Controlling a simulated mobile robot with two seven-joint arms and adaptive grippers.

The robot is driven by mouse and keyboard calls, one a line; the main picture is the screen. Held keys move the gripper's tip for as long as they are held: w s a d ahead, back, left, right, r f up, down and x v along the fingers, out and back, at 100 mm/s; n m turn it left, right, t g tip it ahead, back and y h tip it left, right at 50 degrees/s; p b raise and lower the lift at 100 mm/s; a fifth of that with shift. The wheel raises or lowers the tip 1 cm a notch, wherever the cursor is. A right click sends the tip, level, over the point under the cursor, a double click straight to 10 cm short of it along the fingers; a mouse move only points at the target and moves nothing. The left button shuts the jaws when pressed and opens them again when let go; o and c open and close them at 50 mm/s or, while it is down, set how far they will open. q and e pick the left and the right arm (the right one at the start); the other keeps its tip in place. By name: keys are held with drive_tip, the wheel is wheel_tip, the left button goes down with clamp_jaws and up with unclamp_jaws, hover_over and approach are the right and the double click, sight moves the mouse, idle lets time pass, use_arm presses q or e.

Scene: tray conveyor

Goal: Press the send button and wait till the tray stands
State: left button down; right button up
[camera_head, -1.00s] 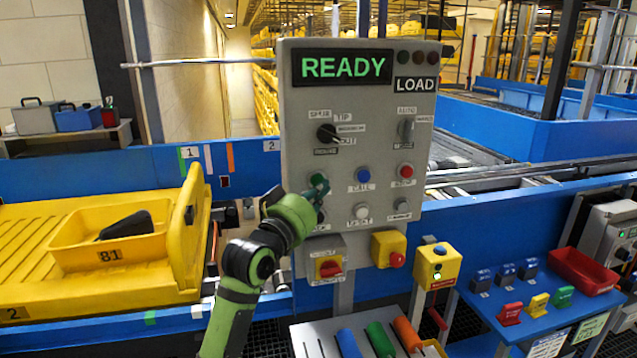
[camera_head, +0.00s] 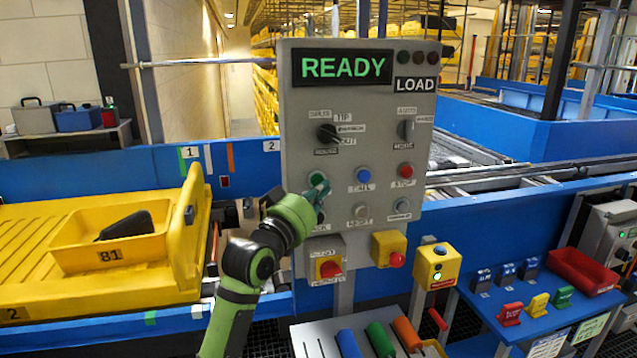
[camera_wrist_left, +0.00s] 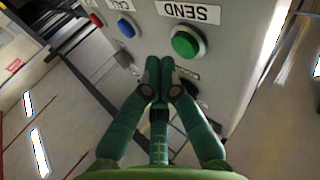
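The grey control panel (camera_head: 300,120) stands in the middle of the head view. Its display (camera_head: 343,67) reads READY in green, with LOAD beside it. The green send button (camera_wrist_left: 187,42) shows under an upside-down SEND label in the left wrist view; in the head view it is at my fingertips. My left gripper (camera_wrist_left: 160,66) has its fingers together and empty, the tips close beside the button. Contact cannot be told. It also shows in the head view (camera_head: 319,190). The yellow tray (camera_head: 20,247) rests on the conveyor at left, carrying a tote (camera_head: 160,250) marked 81 with a dark item. My right gripper is not seen.
A blue call button (camera_head: 363,175) and red stop button (camera_head: 406,170) sit right of send. Below are a red rotary switch (camera_head: 330,268) and an emergency stop (camera_head: 396,260). A yellow button box (camera_head: 436,262) and blue side table (camera_head: 540,325) stand at right.

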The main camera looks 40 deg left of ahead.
use_arm(q)
drive_tip(key=shift+w+a, duration=0.3)
drive_tip(key=shift+a, duration=0.05)
drive_tip(key=shift+w+a, duration=0.3)
drive_tip(key=shift+a, duration=0.05)
idle(0.9)
idle(0.3)
drive_tip(key=shift+s+d+p, duration=0.55)
drive_tip(key=shift+s+d, duration=0.05)
drive_tip(key=shift+d, duration=0.05)
